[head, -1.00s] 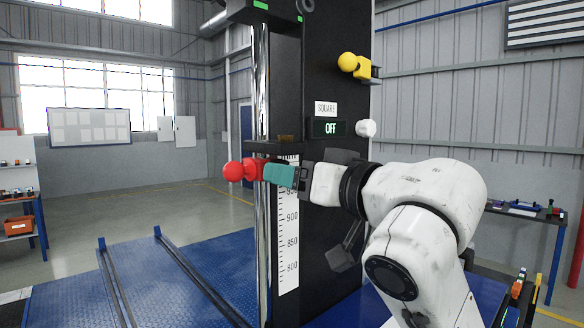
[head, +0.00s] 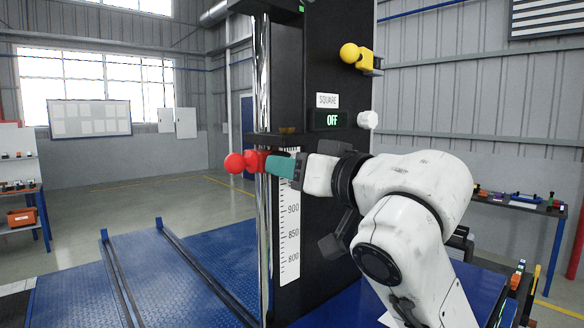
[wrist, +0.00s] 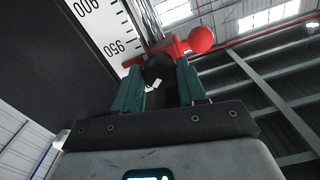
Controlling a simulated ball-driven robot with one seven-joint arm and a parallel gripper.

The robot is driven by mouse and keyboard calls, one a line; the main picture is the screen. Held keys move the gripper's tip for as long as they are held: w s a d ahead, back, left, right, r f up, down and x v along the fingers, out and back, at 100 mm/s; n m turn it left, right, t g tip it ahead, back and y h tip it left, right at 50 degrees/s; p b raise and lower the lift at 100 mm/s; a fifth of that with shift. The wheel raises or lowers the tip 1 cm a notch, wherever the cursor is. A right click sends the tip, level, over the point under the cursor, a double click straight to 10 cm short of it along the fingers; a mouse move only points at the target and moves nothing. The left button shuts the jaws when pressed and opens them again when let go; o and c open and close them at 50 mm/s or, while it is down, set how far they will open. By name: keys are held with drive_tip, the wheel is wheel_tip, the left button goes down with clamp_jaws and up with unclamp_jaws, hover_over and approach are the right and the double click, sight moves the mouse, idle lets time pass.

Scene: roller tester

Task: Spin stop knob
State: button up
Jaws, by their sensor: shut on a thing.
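A red stop (head: 256,161) with a red ball end (head: 235,163) sits on the chrome post at the left side of the black column. In the wrist view the red stop (wrist: 178,47) and its ball (wrist: 201,39) lie just beyond my fingertips. A dark round knob (wrist: 158,69) with a small white mark is between the teal fingers. My gripper (wrist: 162,82) is shut on this knob; in the head view my gripper (head: 272,164) reaches it from the right, and its fingers hide the knob there.
The black column (head: 337,60) carries a height scale (head: 290,240), a display reading OFF (head: 331,120), a white knob (head: 368,120) and a yellow ball handle (head: 350,53) above my arm. A side bench (head: 520,205) stands at right.

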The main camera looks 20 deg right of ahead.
drive_tip(key=shift+f+n, duration=0.1)
drive_tip(key=shift+n, duration=0.3)
drive_tip(key=shift+c, duration=0.3)
drive_tip(key=shift+n+b, duration=0.65)
drive_tip(key=shift+n, duration=0.55)
drive_tip(key=o, duration=1.1)
drive_tip(key=shift+c, duration=0.2)
drive_tip(key=shift+s+d, duration=0.1)
drive_tip(key=b+v, duration=0.3)
drive_tip(key=v, duration=0.7)
drive_tip(key=shift+s, duration=0.3)
